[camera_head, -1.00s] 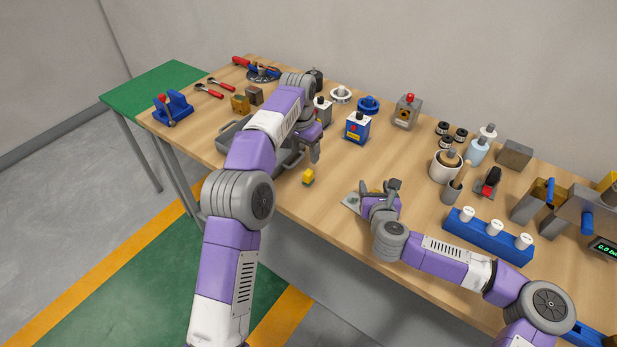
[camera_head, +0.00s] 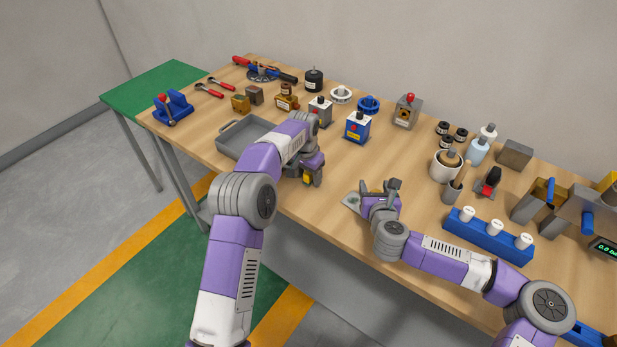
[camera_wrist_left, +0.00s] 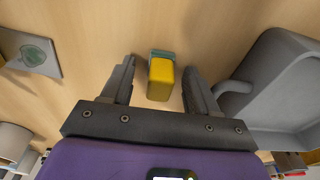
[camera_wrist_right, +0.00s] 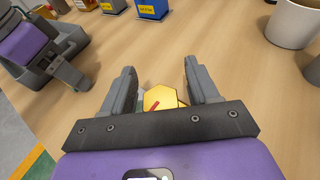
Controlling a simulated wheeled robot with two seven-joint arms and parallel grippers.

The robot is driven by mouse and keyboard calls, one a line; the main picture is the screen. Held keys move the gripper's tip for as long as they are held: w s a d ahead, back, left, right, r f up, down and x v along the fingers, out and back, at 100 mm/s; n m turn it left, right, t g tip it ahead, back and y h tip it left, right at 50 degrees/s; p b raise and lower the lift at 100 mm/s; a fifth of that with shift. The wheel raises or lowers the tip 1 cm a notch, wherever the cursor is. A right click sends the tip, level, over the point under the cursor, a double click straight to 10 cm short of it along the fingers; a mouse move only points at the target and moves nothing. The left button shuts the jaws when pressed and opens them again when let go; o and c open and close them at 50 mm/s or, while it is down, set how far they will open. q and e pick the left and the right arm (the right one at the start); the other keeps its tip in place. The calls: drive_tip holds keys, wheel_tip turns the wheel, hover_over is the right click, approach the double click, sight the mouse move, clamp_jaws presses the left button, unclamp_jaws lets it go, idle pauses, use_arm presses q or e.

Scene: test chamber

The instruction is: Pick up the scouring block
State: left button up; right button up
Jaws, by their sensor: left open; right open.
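The scouring block, yellow with a teal-green layer, lies on the wooden table and shows in the left wrist view (camera_wrist_left: 161,80) between the two open fingers of my left gripper (camera_wrist_left: 159,68). There are gaps on both sides of it. In the head view my left gripper (camera_head: 312,176) is low over the table's front edge area, and only a bit of the yellow block (camera_head: 307,180) shows by its fingers. My right gripper (camera_head: 382,187) is open further right; in the right wrist view (camera_wrist_right: 160,68) a yellow piece with a red mark (camera_wrist_right: 160,98) shows between its fingers.
A grey tray (camera_head: 230,148) stands close by my left gripper. A grey plate with a green mark (camera_head: 352,202) lies by my right gripper. Blue and grey boxes (camera_head: 357,128) stand behind.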

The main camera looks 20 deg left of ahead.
use_arm(q)
clamp_jaws()
drive_tip(key=shift+r, duration=5.1)
